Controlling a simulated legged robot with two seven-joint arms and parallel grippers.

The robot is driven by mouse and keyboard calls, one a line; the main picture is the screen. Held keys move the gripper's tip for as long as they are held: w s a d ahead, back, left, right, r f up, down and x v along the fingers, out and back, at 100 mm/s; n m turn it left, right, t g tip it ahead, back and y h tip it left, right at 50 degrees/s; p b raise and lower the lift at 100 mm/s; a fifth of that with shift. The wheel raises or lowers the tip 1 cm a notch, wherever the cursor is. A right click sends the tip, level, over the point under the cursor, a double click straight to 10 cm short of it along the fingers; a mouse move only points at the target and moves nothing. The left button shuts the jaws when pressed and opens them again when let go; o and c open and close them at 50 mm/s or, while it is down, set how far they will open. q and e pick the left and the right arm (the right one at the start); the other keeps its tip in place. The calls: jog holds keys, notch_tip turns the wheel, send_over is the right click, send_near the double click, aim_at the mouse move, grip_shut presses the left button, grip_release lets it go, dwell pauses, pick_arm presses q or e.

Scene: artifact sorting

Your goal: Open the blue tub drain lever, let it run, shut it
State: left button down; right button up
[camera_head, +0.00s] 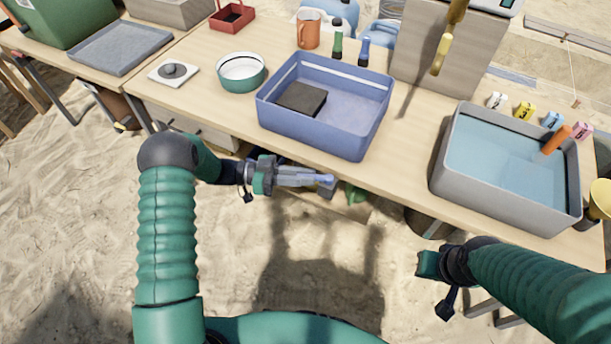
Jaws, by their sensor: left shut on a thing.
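The blue tub (309,129) stands on the table's front part, with a dark flat block (301,97) inside at its left. Its floor looks pale; I cannot tell how much water is in it. My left gripper (318,179) is below the table's front edge, in front of the tub, pointing right. It is shut on a small blue piece at its fingertips, which looks like the drain lever (327,179). The fingers partly hide the lever, and its angle is unclear. My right gripper (428,264) is at the lower right, away from the table; its fingers are hidden.
A grey tub (500,196) of bluish water with an orange brush stands at the right. A green-and-white bowl (241,73), an orange mug (308,30) and two small bottles stand near the blue tub.

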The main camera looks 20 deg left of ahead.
pick_arm(q)
jog(key=shift+w, duration=0.1)
jog(key=c, duration=1.4)
grip_release()
jog(key=shift+o, duration=0.2)
jog(key=s+a+p, duration=0.1)
jog(key=s+a, duration=0.2)
jog(key=a, duration=1.3)
jog(key=shift+a+p, duration=0.4)
jog(key=shift+f, duration=0.1)
